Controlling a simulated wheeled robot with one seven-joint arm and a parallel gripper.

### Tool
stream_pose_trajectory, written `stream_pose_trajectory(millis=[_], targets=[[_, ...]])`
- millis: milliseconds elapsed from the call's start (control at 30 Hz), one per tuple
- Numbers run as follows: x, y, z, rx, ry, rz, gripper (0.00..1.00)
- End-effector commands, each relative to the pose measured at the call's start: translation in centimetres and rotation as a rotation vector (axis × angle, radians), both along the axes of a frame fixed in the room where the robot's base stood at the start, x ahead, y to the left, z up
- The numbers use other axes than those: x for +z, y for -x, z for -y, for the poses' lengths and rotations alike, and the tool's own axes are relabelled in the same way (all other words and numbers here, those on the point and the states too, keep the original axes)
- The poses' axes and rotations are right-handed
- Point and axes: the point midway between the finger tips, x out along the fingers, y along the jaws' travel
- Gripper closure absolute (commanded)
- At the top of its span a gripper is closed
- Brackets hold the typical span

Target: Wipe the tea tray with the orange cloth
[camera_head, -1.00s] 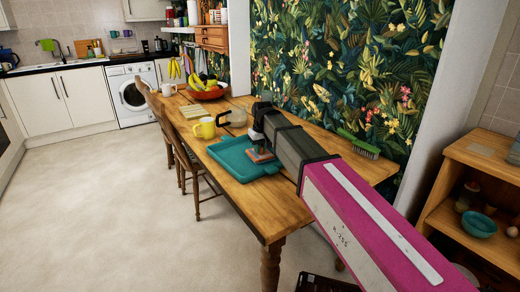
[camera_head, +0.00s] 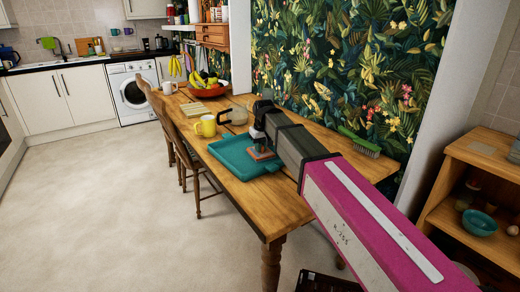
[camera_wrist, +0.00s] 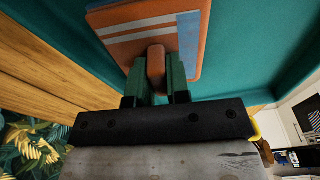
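The teal tea tray (camera_head: 228,162) lies flat on the wooden table, near its front left edge. The orange cloth (camera_head: 263,154) is over the tray's right part. In the wrist view the cloth (camera_wrist: 125,22) is a flat orange pad with pale and blue stripes and a raised ridge. My gripper (camera_head: 260,142) is above the cloth; in the wrist view its two fingers (camera_wrist: 156,72) are closed on the ridge from both sides. The teal tray (camera_wrist: 265,55) fills the area behind the cloth. I cannot tell whether the cloth presses on the tray.
A yellow mug (camera_head: 206,126) and a glass jug (camera_head: 236,115) stand just behind the tray. A green brush (camera_head: 359,143) lies to the right by the wall. A fruit bowl (camera_head: 205,91) and a wooden board (camera_head: 197,109) are farther back. Chairs (camera_head: 185,145) line the left side.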

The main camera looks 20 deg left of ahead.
Motion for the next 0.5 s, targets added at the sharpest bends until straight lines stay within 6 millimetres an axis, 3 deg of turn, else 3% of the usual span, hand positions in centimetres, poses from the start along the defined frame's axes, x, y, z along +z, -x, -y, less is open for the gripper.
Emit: stream_pose_trajectory(millis=[500], targets=[[0.13,0.07,0.04,0.000,0.001,-0.002,0.73]])
